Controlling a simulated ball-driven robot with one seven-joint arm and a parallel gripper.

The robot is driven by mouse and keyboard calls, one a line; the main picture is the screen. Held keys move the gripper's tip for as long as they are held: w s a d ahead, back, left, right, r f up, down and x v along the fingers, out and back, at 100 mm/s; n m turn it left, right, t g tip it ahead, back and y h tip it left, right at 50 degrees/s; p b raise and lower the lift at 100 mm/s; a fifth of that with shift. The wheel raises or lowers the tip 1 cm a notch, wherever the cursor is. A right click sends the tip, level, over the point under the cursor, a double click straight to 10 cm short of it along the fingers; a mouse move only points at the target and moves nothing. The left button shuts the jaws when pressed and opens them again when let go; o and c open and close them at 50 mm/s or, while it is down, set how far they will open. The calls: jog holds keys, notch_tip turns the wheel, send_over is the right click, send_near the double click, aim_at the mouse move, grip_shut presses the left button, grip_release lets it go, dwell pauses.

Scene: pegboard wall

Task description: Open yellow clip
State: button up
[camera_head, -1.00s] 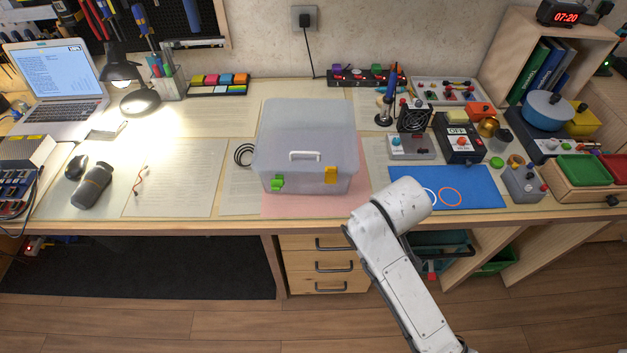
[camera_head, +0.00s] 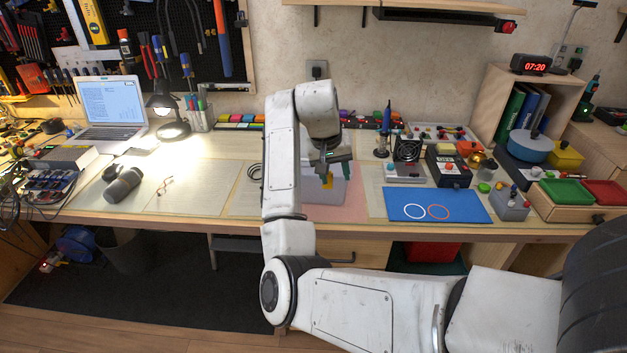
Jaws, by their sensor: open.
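The translucent grey box (camera_head: 322,194) stands on the workbench, mostly hidden behind my arm. The yellow clip (camera_head: 327,181) is on its front right side and shows just below my gripper. My gripper (camera_head: 332,168) is open and reaches down over the box, close to the clip. I cannot tell whether a fingertip touches the clip. The green clip and the lid's handle are hidden by my arm.
A pink sheet (camera_head: 350,207) lies under the box. A blue mat (camera_head: 460,205) with two rings is to the right, with small devices and a fan (camera_head: 407,149) behind it. A lit lamp (camera_head: 172,128) and laptop (camera_head: 112,105) stand left. Papers lie between.

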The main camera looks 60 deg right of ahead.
notch_tip(320, 180, up, 10)
jog(key=w+d+m+t+y+b, duration=0.1)
jog(key=w+d+m+y+b, duration=0.1)
jog(key=w+d+y+b, duration=0.15)
jog(key=f, duration=0.3)
jog(key=f+b, duration=0.1)
jog(key=f, duration=0.3)
jog(key=a+f, duration=0.1)
jog(key=f, duration=0.2)
jog(key=shift+s+f, duration=0.35)
grip_shut()
